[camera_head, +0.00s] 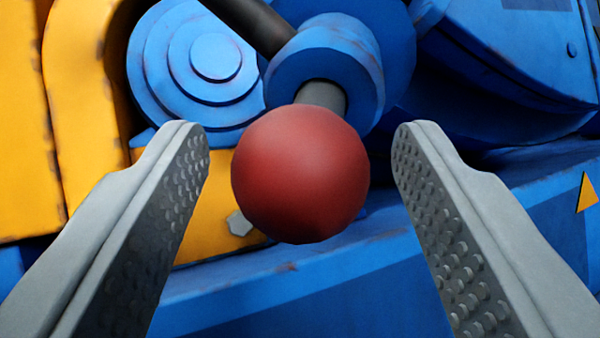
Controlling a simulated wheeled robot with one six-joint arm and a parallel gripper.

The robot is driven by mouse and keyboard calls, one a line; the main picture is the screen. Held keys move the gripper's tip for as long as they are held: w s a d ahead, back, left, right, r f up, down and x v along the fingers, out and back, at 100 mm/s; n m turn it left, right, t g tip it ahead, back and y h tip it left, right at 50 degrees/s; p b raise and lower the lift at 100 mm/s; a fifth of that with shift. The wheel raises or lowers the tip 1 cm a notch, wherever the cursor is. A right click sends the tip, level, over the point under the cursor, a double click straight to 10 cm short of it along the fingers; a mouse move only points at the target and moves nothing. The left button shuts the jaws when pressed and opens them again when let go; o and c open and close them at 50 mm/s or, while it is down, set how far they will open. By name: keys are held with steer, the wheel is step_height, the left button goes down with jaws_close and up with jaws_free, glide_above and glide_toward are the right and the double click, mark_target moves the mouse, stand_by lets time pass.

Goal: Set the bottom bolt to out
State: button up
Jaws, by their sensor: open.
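A red ball-shaped knob (300,174) sits in the middle of the view, on the end of a short grey rod (322,96) that comes out of a blue cylindrical collar (335,60). It looks like a handle, but I cannot tell from this view whether it belongs to the bottom bolt. My gripper (302,150) is open, with one grey studded finger on each side of the knob. A gap shows between the knob and each finger, so neither appears to touch it.
Behind the knob are a blue stepped round hub (212,57) and a dark bar (250,22). A yellow curved frame (85,110) stands at the left. A blue ledge (330,285) runs below, and blue machine housing (510,50) fills the right.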

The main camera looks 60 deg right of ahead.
steer(key=v, duration=1.6)
steer(key=shift+f, duration=0.15)
steer(key=shift+w, duration=0.1)
